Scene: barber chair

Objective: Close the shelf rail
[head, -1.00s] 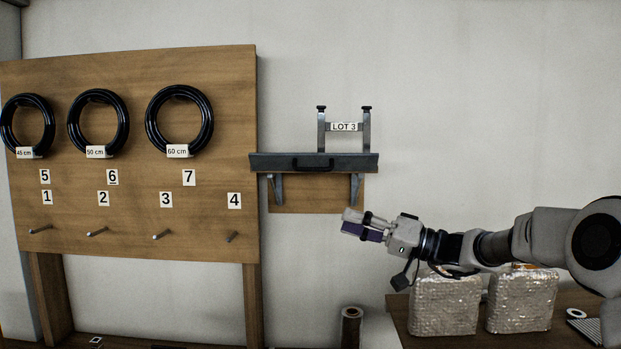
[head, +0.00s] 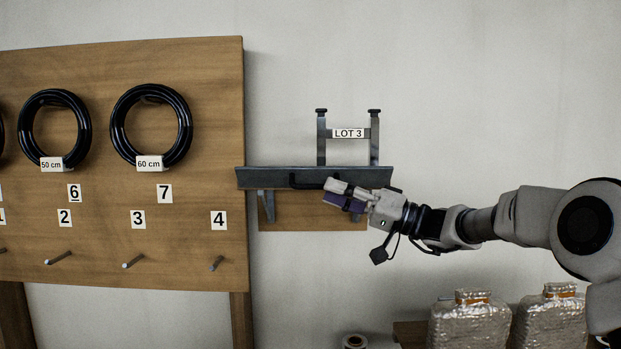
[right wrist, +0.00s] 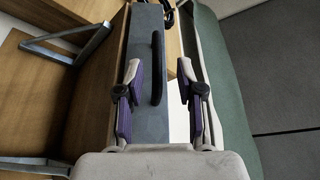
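The shelf rail (head: 353,179) is a long dark-grey bar across the front of a small wall shelf. A black bar handle (head: 300,181) sits on its face. My right gripper (head: 337,192) is in front of the rail, its fingertips overlapping the handle's right end in the head view. In the right wrist view the gripper (right wrist: 160,72) is open and empty, with purple-padded fingers apart. The handle (right wrist: 157,68) and the grey rail (right wrist: 146,30) appear between them; whether the fingers touch either is unclear. My left gripper is out of view.
Metal uprights with a LOT 3 label (head: 348,133) stand above the shelf. A wooden pegboard (head: 190,240) with black hose coils (head: 150,124) is on the left. Foil-wrapped packages (head: 470,322) stand lower right. A green surface (right wrist: 220,80) lies right in the wrist view.

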